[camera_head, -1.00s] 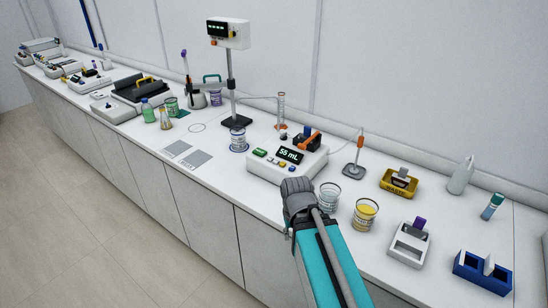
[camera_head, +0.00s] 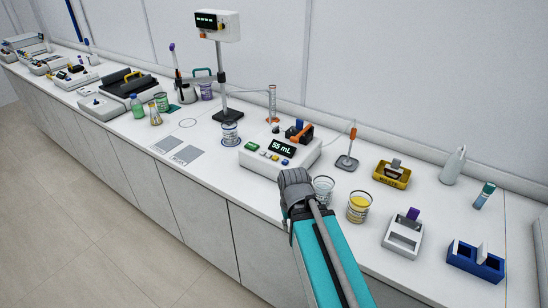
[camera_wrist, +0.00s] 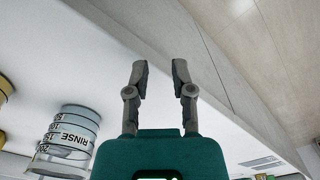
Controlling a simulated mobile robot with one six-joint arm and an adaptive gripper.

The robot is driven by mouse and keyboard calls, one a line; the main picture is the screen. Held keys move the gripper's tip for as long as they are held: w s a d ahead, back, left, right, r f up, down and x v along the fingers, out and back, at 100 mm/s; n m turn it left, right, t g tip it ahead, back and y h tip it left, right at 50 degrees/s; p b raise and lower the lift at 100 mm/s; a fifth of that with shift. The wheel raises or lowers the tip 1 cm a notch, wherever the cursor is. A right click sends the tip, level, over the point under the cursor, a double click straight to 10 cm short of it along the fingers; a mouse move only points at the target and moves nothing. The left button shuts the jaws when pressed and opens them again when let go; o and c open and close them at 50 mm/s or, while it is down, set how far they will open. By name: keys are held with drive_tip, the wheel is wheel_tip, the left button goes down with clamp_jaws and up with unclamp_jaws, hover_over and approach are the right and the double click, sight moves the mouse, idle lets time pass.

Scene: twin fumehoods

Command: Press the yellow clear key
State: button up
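The dosing device (camera_head: 306,155) with the 55 mL display (camera_head: 284,147) stands on the bench in the middle of the head view. Its front panel carries small coloured keys, with a green one at the left, the yellow key (camera_head: 270,155) in the middle and a blue one at the right. The key labels are too small to read. My gripper (camera_wrist: 159,78) is open and empty in the wrist view, over the bench's front edge. Its fingers do not show clearly in the head view. The yellow key is not visible in the wrist view.
A clear beaker (camera_head: 322,190) and a yellow-filled beaker (camera_head: 358,207) stand close to my arm. A beaker labelled RINSE (camera_wrist: 74,132) shows in the wrist view. A stand (camera_head: 223,85) rises behind a beaker (camera_head: 230,134).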

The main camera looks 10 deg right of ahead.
clamp_jaws()
drive_tip(key=shift+d, duration=0.1)
idle(0.9)
